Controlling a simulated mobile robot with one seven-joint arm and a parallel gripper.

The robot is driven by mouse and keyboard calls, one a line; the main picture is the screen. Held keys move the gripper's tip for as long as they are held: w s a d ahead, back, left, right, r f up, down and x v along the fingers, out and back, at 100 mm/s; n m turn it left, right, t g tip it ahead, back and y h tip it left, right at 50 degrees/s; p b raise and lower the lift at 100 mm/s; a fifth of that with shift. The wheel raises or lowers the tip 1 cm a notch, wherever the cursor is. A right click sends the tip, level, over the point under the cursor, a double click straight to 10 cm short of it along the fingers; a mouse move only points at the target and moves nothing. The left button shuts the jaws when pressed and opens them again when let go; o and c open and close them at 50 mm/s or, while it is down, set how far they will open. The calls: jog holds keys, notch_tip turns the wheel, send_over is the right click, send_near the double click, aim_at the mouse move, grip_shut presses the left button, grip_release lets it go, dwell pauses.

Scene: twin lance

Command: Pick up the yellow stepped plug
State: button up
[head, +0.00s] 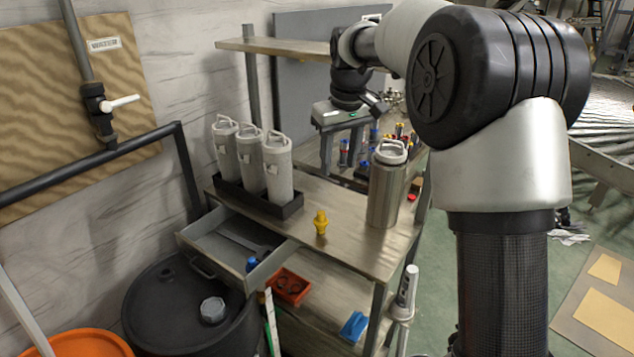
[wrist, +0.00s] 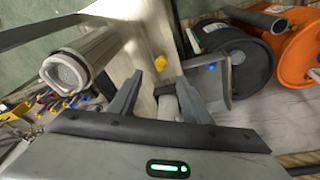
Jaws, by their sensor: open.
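The yellow stepped plug (head: 321,222) stands upright on the metal bench top (head: 340,248), near its front edge. It also shows in the wrist view (wrist: 160,63), beyond my fingertips and between them in the picture. My gripper (head: 341,152) is raised above the back of the bench, well apart from the plug. Its two fingers are spread and nothing is between them; they also show in the wrist view (wrist: 159,80). The plug is in plain sight in both views.
A steel canister (head: 384,195) stands right of the plug. Several pale canisters (head: 278,167) stand in a black tray (head: 256,203) at the left. An open drawer (head: 225,240) juts out at the front left. A shelf (head: 280,46) hangs above; small coloured items lie behind.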

jog(key=n, duration=0.1)
send_near(322, 212)
jog(key=shift+g, duration=0.4)
jog(key=f, duration=0.2)
jog(key=w+f, duration=0.1)
jog(key=f, duration=0.3)
jog(key=shift+w, duration=0.35)
jog(key=shift+w+a+f+p, duration=0.1)
jog(key=shift+a+f, duration=0.05)
jog(key=shift+f, duration=0.8)
jog(key=shift+w+a+f+p, duration=0.1)
jog(key=shift+f, duration=0.85)
jog(key=shift+w+a+f+p, duration=0.1)
jog(key=shift+a+f, duration=0.05)
jog(key=shift+f, duration=0.85)
jog(key=c, duration=0.8)
